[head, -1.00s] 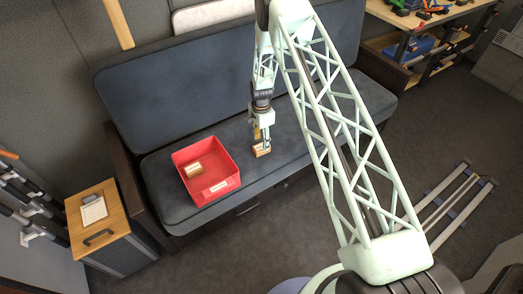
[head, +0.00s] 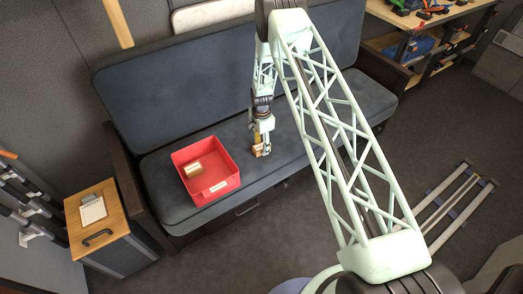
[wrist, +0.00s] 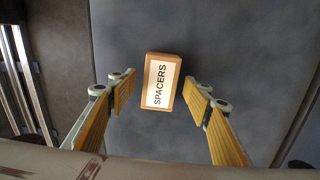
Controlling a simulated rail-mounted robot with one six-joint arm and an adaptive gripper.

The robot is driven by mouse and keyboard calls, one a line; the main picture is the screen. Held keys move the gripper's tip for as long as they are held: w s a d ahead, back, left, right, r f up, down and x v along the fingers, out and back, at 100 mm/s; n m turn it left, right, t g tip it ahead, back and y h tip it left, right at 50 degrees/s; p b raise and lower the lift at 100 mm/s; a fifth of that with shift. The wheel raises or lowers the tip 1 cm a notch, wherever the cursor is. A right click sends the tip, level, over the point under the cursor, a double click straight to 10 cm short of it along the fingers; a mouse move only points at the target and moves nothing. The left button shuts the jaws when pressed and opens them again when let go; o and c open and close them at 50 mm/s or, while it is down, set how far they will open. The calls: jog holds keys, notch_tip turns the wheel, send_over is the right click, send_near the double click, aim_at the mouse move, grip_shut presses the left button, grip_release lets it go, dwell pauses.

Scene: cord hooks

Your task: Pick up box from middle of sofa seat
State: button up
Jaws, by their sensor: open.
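A small brown box (wrist: 161,82) with a white label reading "SPACERS" lies on the grey sofa seat (wrist: 245,50). In the wrist view it sits between and just beyond the two yellow-padded fingers of my gripper (wrist: 161,88), with clear gaps on both sides. My gripper is open. In the head view my gripper (head: 261,150) is low over the middle of the sofa seat, and it mostly hides the box there.
A red bin (head: 225,187) holding a brown box (head: 193,171) stands on the seat left of my gripper. The sofa backrest (head: 190,85) rises behind. A wooden-topped cabinet (head: 97,220) stands at the left. The seat to the right looks clear.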

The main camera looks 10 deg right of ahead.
jog(key=shift+f, duration=1)
jog(key=c, duration=0.9)
